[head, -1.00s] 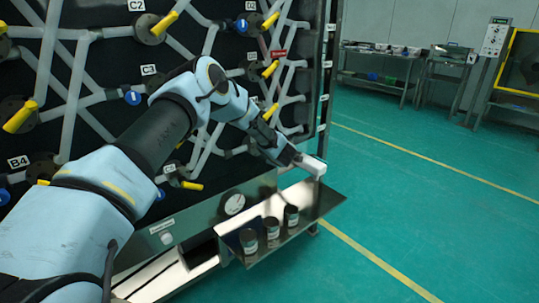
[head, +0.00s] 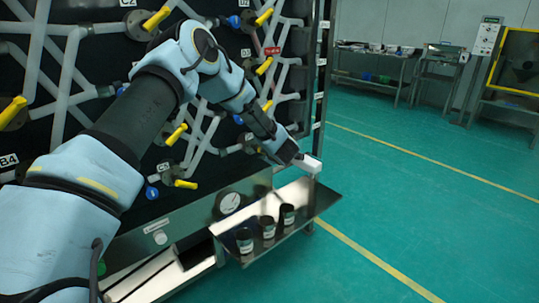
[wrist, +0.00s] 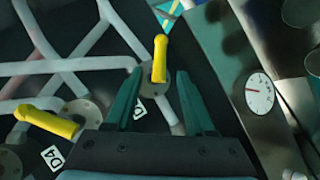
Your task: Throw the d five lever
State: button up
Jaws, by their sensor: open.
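In the wrist view a yellow-handled lever (wrist: 160,58) stands between my gripper's (wrist: 159,72) two green fingertips. The fingers are spread, with a visible gap on both sides of the lever. Its pivot end lies between the tips and its handle points up past them. Another yellow lever (wrist: 48,122), beside a D4 label (wrist: 53,157), lies left of the gripper. In the head view my wrist is at the panel's lower right, and the fingers cannot be made out.
A metal shelf (head: 305,204) with dark jars (head: 267,226) juts out below my wrist. A round gauge (head: 230,202) sits on the panel's lower strip; it also shows in the wrist view (wrist: 259,94). Pipes and several yellow levers cover the panel.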

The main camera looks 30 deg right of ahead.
jog(key=shift+v, duration=2.1)
jog(key=a+r+m+g, duration=0.2)
jog(key=a+r+m, duration=0.25)
jog(key=a, duration=0.65)
jog(key=a+r+m+g, duration=0.25)
jog(key=a+r, duration=0.25)
jog(key=a, duration=0.6)
jog(key=s+a+r+m+g+y+p, duration=0.1)
jog(key=s+a+m+g, duration=0.1)
jog(key=s+a, duration=0.7)
jog(key=s+a+m+g+y, duration=0.1)
jog(key=s+a+g+y, duration=0.1)
jog(key=s+a, duration=0.8)
jog(key=a+g, duration=0.1)
jog(key=a, duration=0.7)
jog(key=shift+r+m+p, duration=0.35)
jog(key=shift+r+m, duration=0.05)
